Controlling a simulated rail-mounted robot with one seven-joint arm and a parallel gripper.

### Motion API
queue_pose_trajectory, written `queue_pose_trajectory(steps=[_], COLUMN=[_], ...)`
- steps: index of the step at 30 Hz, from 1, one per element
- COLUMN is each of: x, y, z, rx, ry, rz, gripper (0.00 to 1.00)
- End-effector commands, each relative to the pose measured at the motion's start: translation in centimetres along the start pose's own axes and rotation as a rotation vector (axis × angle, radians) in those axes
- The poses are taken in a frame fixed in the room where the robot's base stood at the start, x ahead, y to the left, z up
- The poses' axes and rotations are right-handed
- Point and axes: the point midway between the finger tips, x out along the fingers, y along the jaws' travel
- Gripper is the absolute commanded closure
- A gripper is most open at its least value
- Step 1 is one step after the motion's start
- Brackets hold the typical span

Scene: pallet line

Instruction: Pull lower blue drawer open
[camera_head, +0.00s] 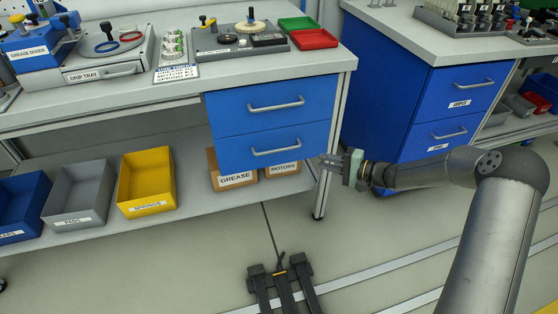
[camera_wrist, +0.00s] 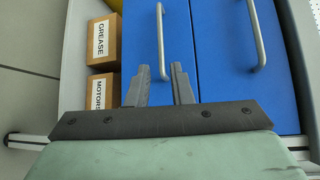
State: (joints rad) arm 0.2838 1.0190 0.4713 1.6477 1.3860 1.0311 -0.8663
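The lower blue drawer (camera_head: 235,151) is shut, under the upper blue drawer (camera_head: 228,108) in the left workbench. Its grey bar handle (camera_head: 276,147) runs across its front. My gripper (camera_head: 323,160) is to the right of this handle in the head view and looks apart from it. In the wrist view the picture is turned, with the lower drawer (camera_wrist: 140,35) left of the upper one. There my gripper's two fingers (camera_wrist: 160,68) are open and empty, and the lower handle (camera_wrist: 160,35) lines up with the gap between them.
The upper drawer's handle (camera_head: 276,103) is close above. Cardboard boxes marked GREASE (camera_head: 234,179) and MOTORS (camera_head: 284,169) stand on the shelf under the drawers. A bench leg (camera_head: 326,190) is beside my gripper. Another blue drawer cabinet (camera_head: 420,105) stands to the right.

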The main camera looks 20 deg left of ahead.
Motion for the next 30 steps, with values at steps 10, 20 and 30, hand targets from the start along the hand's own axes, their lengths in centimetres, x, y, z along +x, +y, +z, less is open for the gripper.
queue_pose_trajectory(steps=[10,20,30], x=[4.9,12.2,16.9], y=[0.3,0.2,0.1], z=[-0.4,-0.3,-0.5], rx=[0.003,0.004,0.005], ry=[0.006,0.005,0.008], rz=[-0.016,-0.014,-0.013], gripper=[0.80,0.80,0.80])
